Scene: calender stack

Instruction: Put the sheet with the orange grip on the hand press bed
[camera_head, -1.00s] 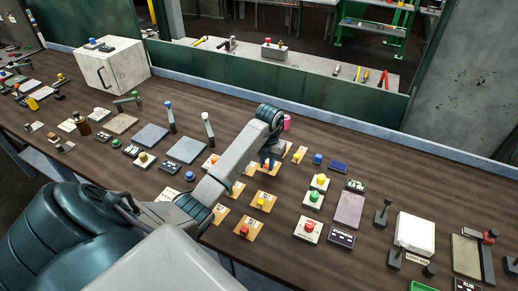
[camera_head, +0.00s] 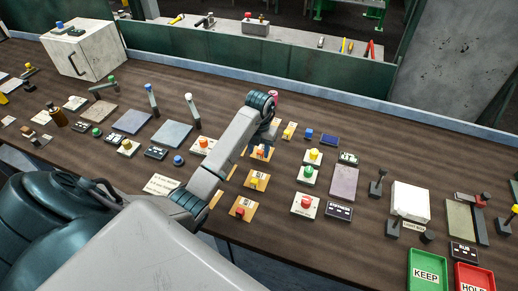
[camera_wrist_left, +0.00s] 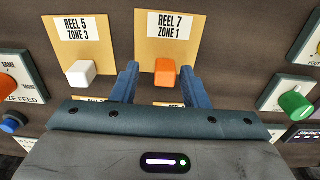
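The sheet with the orange grip lies flat on the brown bench; in the left wrist view the tan sheet (camera_wrist_left: 167,40) reads "REEL 7 ZONE 1" and its orange grip (camera_wrist_left: 165,72) stands up near its lower edge. My left gripper (camera_wrist_left: 160,70) is open, with one blue finger on each side of the orange grip and gaps beside it. In the head view the left gripper (camera_head: 266,141) is over that sheet and partly hides it; the orange grip (camera_head: 262,153) shows just below. A grey-green plate (camera_head: 460,218) by a red-handled dark post may be the hand press bed. My right gripper is out of view.
A white-grip sheet (camera_wrist_left: 82,35) lies left of the orange one in the wrist view. Sheets with yellow (camera_head: 253,180) and red (camera_head: 240,210) grips lie nearer the front. Buttons, a white block (camera_head: 410,202), levers, a green KEEP tray (camera_head: 427,272) and a red HOLD tray (camera_head: 474,277) stand right.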

